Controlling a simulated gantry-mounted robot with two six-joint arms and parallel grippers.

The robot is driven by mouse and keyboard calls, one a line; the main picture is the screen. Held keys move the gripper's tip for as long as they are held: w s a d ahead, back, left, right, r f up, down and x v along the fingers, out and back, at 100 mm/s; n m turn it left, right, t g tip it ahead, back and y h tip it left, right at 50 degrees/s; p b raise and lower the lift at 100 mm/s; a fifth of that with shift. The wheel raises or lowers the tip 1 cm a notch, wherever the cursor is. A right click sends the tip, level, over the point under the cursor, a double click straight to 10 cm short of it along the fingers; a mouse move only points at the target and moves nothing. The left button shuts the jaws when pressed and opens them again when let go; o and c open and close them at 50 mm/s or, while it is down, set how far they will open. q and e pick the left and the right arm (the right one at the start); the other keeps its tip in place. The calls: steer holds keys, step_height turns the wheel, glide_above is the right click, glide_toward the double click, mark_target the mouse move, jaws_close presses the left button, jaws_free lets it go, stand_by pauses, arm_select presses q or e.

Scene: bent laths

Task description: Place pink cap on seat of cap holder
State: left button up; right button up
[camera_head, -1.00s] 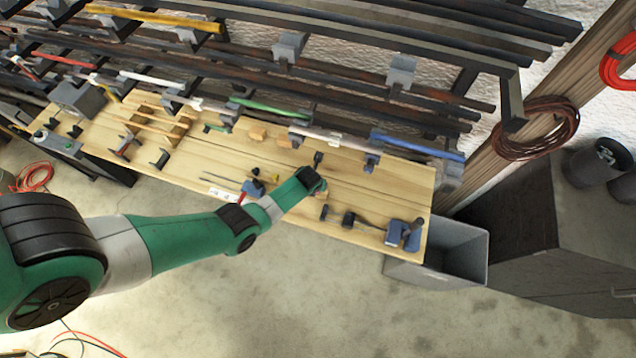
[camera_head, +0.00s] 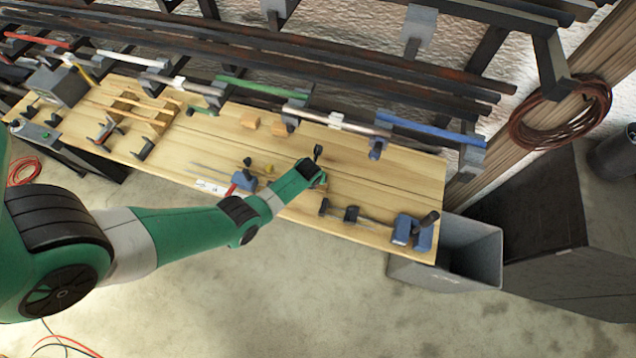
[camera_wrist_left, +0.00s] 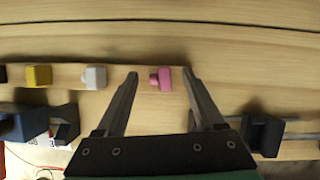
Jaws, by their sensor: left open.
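A small pink cap (camera_wrist_left: 164,80) shows in the left wrist view on a pale wooden strip (camera_wrist_left: 60,96), which may be the cap holder; I cannot make out its seats. The cap's narrow stub points left. My left gripper (camera_wrist_left: 160,73) is open, with one finger on each side of the cap, apart from it. A white cap (camera_wrist_left: 94,77) and a yellow cap (camera_wrist_left: 39,76) stand to the left on the strip. In the head view my left gripper (camera_head: 318,180) is over the bench, and my own arm hides the pink cap. My right gripper is not in view.
The wooden bench (camera_head: 400,185) holds a blue clamp (camera_head: 402,230) at its right end and a dark clamp block (camera_wrist_left: 262,134) right of my gripper. Dark racks with coloured laths run behind. A grey bin (camera_head: 470,262) stands off the right end.

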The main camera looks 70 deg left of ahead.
arm_select(q)
steer(key=shift+c, duration=0.2)
jaws_close()
steer(key=shift+r, duration=0.15)
